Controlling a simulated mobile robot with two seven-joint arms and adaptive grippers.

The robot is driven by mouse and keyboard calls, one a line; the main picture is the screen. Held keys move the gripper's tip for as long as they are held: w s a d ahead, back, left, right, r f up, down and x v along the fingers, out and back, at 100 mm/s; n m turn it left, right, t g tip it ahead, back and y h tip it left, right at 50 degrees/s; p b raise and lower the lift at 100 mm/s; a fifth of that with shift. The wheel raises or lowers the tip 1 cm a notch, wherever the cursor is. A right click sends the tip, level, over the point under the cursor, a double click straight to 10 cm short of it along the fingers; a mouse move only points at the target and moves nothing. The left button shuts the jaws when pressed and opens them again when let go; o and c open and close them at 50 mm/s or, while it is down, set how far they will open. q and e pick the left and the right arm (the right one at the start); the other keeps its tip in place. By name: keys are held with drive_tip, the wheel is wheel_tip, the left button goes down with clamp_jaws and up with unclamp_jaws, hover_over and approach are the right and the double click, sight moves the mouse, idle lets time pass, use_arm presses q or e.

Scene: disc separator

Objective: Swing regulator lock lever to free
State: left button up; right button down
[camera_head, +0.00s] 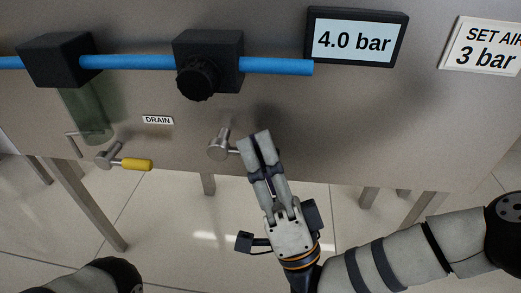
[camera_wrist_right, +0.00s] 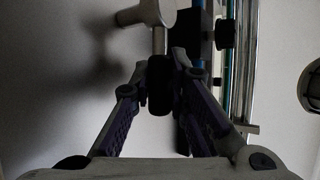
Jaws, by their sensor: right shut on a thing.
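The lock lever (camera_head: 218,148) is a silver hub with a short stem on the grey panel, below the regulator (camera_head: 209,57), a black box with a round black knob. The lever points right, into my right gripper (camera_head: 257,142), whose fingers hide its handle in the head view. In the right wrist view the lever's dark grip (camera_wrist_right: 160,85) sits between the fingers of my right gripper (camera_wrist_right: 160,68), which is shut on it. Its metal hub (camera_wrist_right: 147,14) is at the top. My left gripper is not in view.
A blue pipe (camera_head: 130,62) runs across the panel. A yellow-handled drain lever (camera_head: 135,164) sits lower left beside a greenish bowl (camera_head: 85,112) under a black block (camera_head: 56,60). A display (camera_head: 356,40) reads 4.0 bar. A sign (camera_head: 485,45) reads 3 bar.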

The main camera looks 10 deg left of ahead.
drive_tip(key=c, duration=1.8)
unclamp_jaws()
drive_tip(key=shift+f, duration=0.1)
drive_tip(key=v, duration=1.2)
